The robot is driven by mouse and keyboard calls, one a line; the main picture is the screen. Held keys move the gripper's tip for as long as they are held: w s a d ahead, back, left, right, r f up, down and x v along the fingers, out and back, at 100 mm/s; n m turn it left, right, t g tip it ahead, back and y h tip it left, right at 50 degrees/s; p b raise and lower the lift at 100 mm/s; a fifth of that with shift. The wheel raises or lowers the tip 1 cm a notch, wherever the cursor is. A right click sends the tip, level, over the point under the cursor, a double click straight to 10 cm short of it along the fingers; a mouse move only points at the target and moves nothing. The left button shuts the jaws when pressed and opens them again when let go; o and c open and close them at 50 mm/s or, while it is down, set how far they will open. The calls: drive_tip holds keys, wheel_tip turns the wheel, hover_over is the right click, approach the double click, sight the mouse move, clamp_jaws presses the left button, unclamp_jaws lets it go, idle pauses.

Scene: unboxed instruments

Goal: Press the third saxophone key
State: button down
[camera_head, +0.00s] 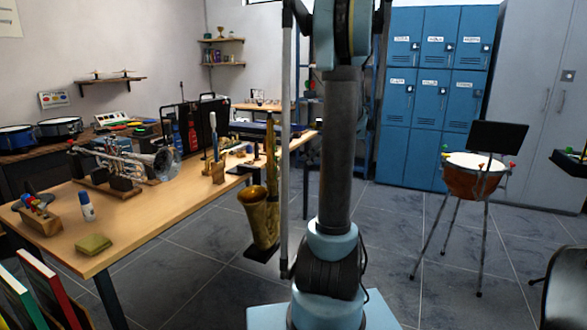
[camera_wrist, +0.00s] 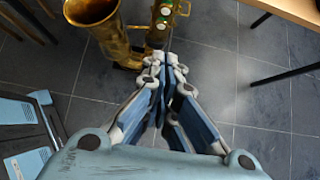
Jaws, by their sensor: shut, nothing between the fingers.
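The brass saxophone (camera_head: 262,215) stands upright on a dark stand at the table's right side, left of my arm in the head view. In the wrist view its wide bell (camera_wrist: 90,12) is at the top left. Its body, with several small keys (camera_wrist: 162,22), is at the top centre; the rest is cut off by the frame. My gripper (camera_wrist: 168,68) is shut and empty, its fingertips just below the keys in the picture. I cannot tell whether they touch the saxophone or which key is third. My gripper is not seen in the head view.
A wooden table (camera_head: 143,222) bears a trumpet (camera_head: 125,158), a sponge (camera_head: 94,243) and a small bottle (camera_head: 87,207). A kettledrum (camera_head: 470,178) stands at the right, before blue lockers (camera_head: 435,75). Tiled floor lies clear between.

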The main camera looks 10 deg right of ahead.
drive_tip(key=w+a+r+x, duration=0.1)
drive_tip(key=r+x, duration=0.1)
drive_tip(key=x, duration=1)
drive_tip(key=shift+w+a+f, duration=0.15)
drive_tip(key=shift+w+a, duration=0.1)
drive_tip(key=shift+a, duration=0.25)
drive_tip(key=shift+w+a, duration=0.6)
drive_tip(key=shift+a, duration=0.45)
drive_tip(key=s+d+f+v, duration=0.1)
drive_tip(key=d+f+v, duration=0.1)
drive_tip(key=v, duration=1.1)
